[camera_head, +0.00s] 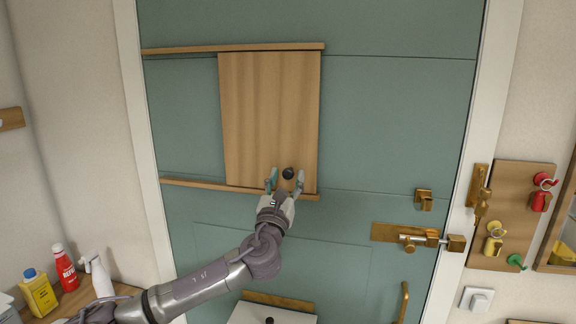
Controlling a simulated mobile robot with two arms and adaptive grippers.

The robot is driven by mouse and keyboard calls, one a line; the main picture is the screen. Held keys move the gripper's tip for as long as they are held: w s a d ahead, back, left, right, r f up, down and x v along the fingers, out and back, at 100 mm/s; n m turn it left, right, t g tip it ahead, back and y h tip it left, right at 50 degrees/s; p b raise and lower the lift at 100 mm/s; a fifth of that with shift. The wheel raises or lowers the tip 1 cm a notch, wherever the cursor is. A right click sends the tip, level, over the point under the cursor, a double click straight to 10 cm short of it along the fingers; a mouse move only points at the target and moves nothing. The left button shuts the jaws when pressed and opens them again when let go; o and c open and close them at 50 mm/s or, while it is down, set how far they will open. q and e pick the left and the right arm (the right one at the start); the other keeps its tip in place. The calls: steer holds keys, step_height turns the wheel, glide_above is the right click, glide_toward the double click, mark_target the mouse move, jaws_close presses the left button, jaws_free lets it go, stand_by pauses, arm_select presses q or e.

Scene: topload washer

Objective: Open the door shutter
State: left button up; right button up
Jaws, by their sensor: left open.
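The door shutter (268,110) is a flat wooden panel on the teal door (390,120). It sits between an upper wooden rail (190,49) and a lower wooden rail (200,185), at the right end of both. A small dark round knob (288,173) is on the panel's lower right. My left gripper (285,178) is open, with its fingers on either side of the knob in the picture; I cannot tell whether they touch it. My right gripper is not in view.
A brass slide bolt (408,236) and a brass catch (424,199) are on the door's right. A board with hooks (511,215) hangs on the right wall. Bottles (65,266) stand at lower left. The rails are clear left of the panel.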

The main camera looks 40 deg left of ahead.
arm_select(q)
steer(key=shift+x, duration=0.85)
steer(key=shift+f, duration=0.1)
jaws_close()
steer(key=shift+s, duration=0.1)
